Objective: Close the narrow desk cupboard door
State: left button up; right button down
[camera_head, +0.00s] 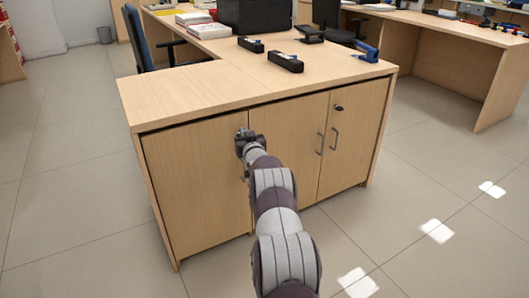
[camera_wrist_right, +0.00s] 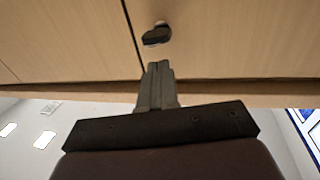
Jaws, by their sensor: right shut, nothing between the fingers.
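The wooden desk cupboard has three doors: a left door (camera_head: 198,185), a middle door (camera_head: 287,130) and a right door (camera_head: 357,140). All three look flush with the front, with thin dark seams between them. Which one counts as the narrow door is unclear. My right gripper (camera_head: 241,139) is shut and empty, close to the left door's upper right edge. In the right wrist view, its fingertips (camera_wrist_right: 157,68) are near the seam, beside a dark lock or key (camera_wrist_right: 157,34); contact cannot be told. My right arm hides part of that seam. My left gripper is out of view.
Two bar handles (camera_head: 334,138) sit at the middle and right doors' meeting edges, with a dark lock (camera_head: 338,108) above. Black staplers (camera_head: 286,62) lie on the desktop (camera_head: 180,88). A chair (camera_head: 137,40) stands behind. Floor at left and front is clear.

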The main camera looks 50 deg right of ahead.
jog(key=s+a+p, duration=0.2)
jog(key=s+p, duration=0.1)
jog(key=s, duration=0.6)
jog(key=shift+s+a+f, duration=0.15)
jog(key=shift+s+a, duration=0.25)
